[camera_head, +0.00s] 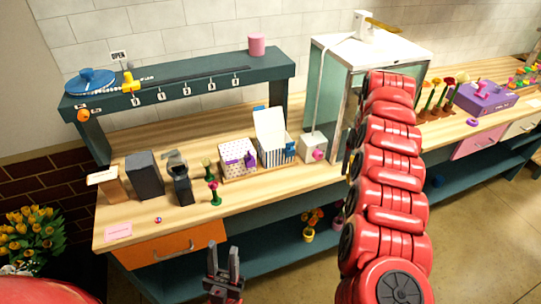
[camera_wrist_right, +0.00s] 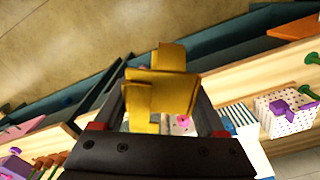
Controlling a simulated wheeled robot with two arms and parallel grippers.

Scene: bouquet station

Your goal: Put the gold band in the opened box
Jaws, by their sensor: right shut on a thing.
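In the right wrist view, the gold band (camera_wrist_right: 165,92) is a shiny gold folded piece between the fingers of my right gripper (camera_wrist_right: 163,100), which is shut on it. In the head view, my red right arm hides this gripper. The opened box is blue-and-white striped, with its white lid raised (camera_head: 270,124); it stands on the bench left of my right arm. In the right wrist view, the striped box (camera_wrist_right: 241,118) is to the right of the band, apart from it. My left gripper (camera_head: 224,275) is open and empty in front of the bench.
A polka-dot box (camera_head: 233,157) with a purple bow stands left of the striped box. A white block with a pink knob (camera_head: 318,155) stands to its right. A glass-sided cabinet (camera_head: 325,85) rises behind. Flowers and dark stands occupy the bench's left; its front strip is largely clear.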

